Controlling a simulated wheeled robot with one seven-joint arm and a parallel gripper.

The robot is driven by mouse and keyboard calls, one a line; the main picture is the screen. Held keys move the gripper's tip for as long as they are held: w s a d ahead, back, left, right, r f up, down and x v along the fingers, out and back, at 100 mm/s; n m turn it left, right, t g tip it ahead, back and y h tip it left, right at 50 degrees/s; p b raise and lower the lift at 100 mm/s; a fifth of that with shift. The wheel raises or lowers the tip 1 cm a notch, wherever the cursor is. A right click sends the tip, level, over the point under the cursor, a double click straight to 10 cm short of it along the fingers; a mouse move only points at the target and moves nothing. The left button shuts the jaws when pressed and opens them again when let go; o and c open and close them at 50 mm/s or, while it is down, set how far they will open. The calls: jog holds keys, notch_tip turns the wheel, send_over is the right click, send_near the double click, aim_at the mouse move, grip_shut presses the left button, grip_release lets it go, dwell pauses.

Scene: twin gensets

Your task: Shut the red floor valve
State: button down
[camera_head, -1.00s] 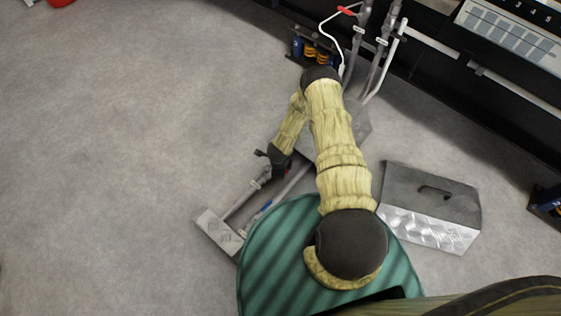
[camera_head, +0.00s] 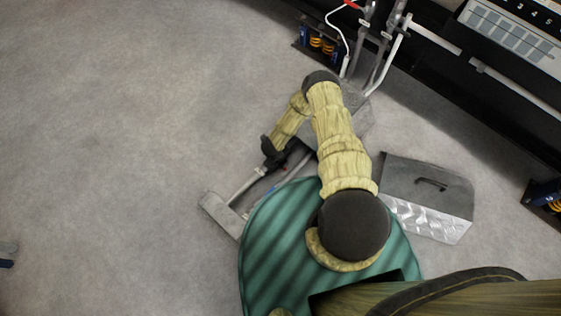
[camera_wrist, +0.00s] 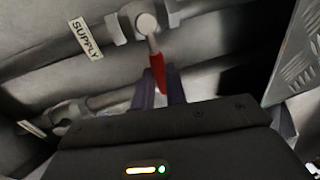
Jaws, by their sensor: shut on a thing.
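The red valve lever (camera_wrist: 158,75) shows in the wrist view, with a pale metal stem rising to a round valve hub (camera_wrist: 146,22). The hub sits on a grey pipe beside a "SUPPLY" label (camera_wrist: 86,38). The lever points down the picture, at a wide angle to the pipe. My gripper (camera_wrist: 160,90) is shut on the red lever, with a dark purple finger on each side. In the head view my gripper (camera_head: 290,156) is low over the floor pipes (camera_head: 244,186) and hides most of the valve.
A second pipe fitting (camera_wrist: 66,116) with a label lies lower left in the wrist view. A grey block (camera_head: 222,214) holds the pipe ends. Upright pipes (camera_head: 385,55) stand at the back.

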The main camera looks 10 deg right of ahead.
jog(key=c, duration=1.4)
grip_release()
jog(key=shift+c, duration=0.2)
notch_tip(320, 180, up, 17)
jog(key=s+a+p, duration=0.1)
jog(key=a+p, duration=0.2)
jog(key=p, duration=0.4)
jog(key=shift+s, duration=0.4)
